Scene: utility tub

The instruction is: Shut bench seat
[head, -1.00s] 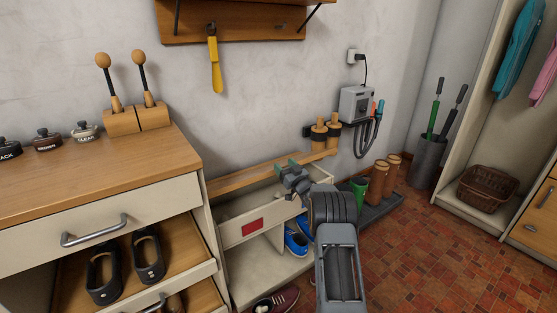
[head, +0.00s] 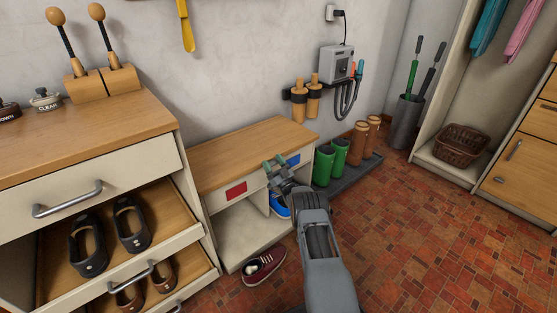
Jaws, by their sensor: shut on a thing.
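The bench seat (head: 243,151) is a wooden lid on a low cream bench (head: 222,206) by the wall, in the middle of the head view. It lies flat, or nearly flat, over the bench; a small gap at the front edge cannot be ruled out. The gripper and my arm hide part of the front edge and the bench front. A red label and a blue label show on the bench front.
Blue shoes (head: 280,206) sit in the bench's open cubby, and a dark red sneaker (head: 264,266) lies on the floor before it. A cabinet with open shoe drawers (head: 150,262) stands left. Green boots (head: 324,166) stand right on a tray. The red tiled floor at right is clear.

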